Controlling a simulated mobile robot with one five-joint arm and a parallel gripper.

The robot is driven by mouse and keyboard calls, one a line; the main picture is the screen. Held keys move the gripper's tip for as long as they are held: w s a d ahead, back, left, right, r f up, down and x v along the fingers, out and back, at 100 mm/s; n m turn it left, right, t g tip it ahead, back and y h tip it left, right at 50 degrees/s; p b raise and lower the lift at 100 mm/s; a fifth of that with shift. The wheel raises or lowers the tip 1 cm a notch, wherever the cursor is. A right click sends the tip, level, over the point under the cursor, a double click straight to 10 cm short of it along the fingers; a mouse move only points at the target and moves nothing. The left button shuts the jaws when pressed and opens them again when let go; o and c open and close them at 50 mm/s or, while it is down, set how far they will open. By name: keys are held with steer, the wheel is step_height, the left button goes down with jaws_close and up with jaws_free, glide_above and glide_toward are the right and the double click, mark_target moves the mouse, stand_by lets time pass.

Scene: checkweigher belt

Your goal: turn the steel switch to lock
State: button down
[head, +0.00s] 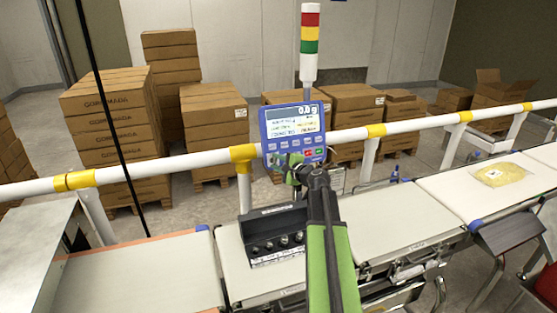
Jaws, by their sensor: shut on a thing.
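My gripper (287,168) is at the lower edge of the blue weighing display (294,132), in the middle of the head view. It is shut on a small part there, which I take to be the steel switch. The jaws and my green and black arm hide the switch, so its shape and the way it points cannot be made out. The display is lit and its top line reads about 0.0 g.
A black box with several knobs (275,238) stands below the display, just left of my arm. A white rail (400,128) with yellow joints runs behind the belts. A yellow bag (497,174) lies on the right belt. Stacked cartons (110,110) stand behind.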

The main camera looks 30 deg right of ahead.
steer(key=shift+r+n+g+p, duration=0.1)
steer(key=shift+n+g+p, duration=0.4)
steer(key=shift+n, duration=1.1)
steer(key=c, duration=1.4)
jaws_free()
steer(key=shift+o, duration=0.2)
steer(key=shift+s+p, duration=0.1)
steer(key=shift+p, duration=0.2)
